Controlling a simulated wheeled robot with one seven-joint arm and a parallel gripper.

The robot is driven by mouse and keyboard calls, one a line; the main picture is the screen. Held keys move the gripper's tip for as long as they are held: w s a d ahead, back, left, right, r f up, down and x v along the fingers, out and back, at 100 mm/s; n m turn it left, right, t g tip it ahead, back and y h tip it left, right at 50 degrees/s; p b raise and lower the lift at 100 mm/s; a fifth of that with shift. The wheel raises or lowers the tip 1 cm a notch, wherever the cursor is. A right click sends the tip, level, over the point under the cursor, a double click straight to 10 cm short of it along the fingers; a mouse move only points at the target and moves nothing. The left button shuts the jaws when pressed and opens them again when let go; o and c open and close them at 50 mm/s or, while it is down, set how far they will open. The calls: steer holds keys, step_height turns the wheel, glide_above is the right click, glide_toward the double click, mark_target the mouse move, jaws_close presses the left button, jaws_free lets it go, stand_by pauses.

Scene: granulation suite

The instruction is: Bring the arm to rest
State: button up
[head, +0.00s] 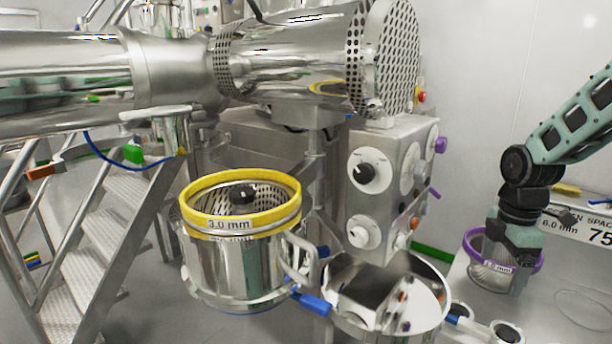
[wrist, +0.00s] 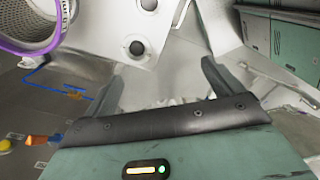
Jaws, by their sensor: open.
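My arm hangs at the right of the head view, bent at a dark joint, with its lower part pointing down. My gripper (head: 510,275) is at its lower end, in front of the purple-rimmed screen (head: 475,243) marked 1.0 mm; the fingers are hard to make out there. In the wrist view my gripper (wrist: 163,90) has its two fingers spread apart with nothing between them. The purple-rimmed screen (wrist: 58,40) is at the upper left of that view, outside the fingers. I cannot tell whether the gripper touches it.
A yellow-rimmed screen (head: 240,184) marked 3.0 mm sits on a steel vessel left of centre. An open steel vessel (head: 350,320) stands lower right of it. A control box (head: 390,185) with knobs stands behind. Steel steps (head: 100,235) are at left. A sign (head: 585,228) is at right.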

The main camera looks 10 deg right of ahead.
steer(key=s+a+r+m, duration=0.1)
steer(key=s+a+m, duration=0.1)
steer(key=a, duration=0.9)
steer(key=s+a+r+m, duration=0.1)
steer(key=s+a, duration=0.2)
steer(key=a, duration=0.8)
steer(key=s+a+r+m, duration=0.1)
steer(key=s+a+m, duration=0.3)
steer(key=s+a, duration=0.7)
steer(key=s, duration=0.2)
steer(key=shift+s+a+y, duration=0.15)
steer(key=shift+s+y, duration=0.15)
steer(key=shift+s, duration=0.05)
